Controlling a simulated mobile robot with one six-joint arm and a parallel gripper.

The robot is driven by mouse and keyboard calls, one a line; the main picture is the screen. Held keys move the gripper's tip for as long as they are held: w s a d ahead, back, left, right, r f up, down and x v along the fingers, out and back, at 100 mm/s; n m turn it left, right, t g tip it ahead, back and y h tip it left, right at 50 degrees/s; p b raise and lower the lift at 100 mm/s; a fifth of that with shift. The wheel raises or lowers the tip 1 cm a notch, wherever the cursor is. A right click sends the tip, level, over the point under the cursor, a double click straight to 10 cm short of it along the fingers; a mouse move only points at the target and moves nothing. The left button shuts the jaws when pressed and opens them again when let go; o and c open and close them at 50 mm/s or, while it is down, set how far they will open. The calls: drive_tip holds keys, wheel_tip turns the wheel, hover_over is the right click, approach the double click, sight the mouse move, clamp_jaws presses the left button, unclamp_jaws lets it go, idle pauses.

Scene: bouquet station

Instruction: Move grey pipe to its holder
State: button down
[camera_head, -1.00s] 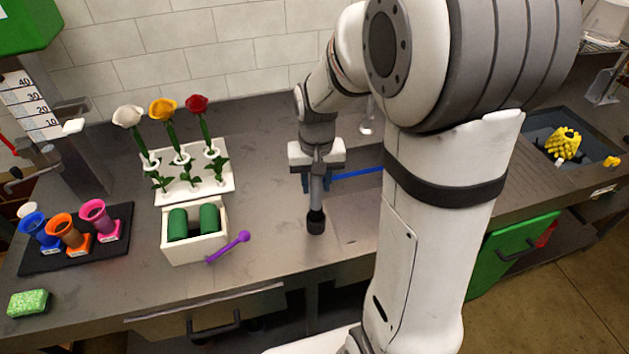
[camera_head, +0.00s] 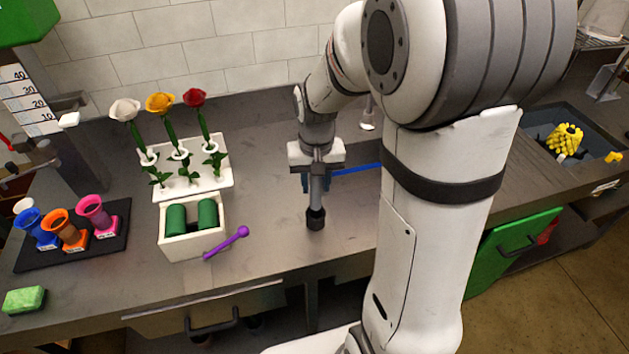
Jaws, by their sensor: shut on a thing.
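The grey pipe (camera_head: 316,190) hangs upright with a black lower end (camera_head: 316,218). My gripper (camera_head: 317,166) is shut on its upper part and points down, over the counter to the right of the white box. I cannot tell whether the black end touches the counter. A blue piece (camera_head: 356,169) shows behind and to the right of my gripper, partly hidden by the gripper and arm. I cannot make out which thing is the pipe's holder.
A white rack (camera_head: 220,187) holds three roses. In front are a white box (camera_head: 183,247) with green rolls and a purple stick (camera_head: 228,243). Coloured cups stand on a black mat (camera_head: 115,243) at left. A sink (camera_head: 590,140) is at right. My arm hides the counter's middle right.

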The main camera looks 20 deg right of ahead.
drive_tip(key=shift+f, duration=0.15)
drive_tip(key=shift+f+b, duration=0.5)
drive_tip(key=shift+b, duration=0.05)
drive_tip(key=shift+f, duration=0.1)
drive_tip(key=c, duration=0.9)
unclamp_jaws()
wheel_tip(320, 180, up, 8)
drive_tip(key=shift+f+b, duration=0.1)
drive_tip(key=shift+b, duration=0.25)
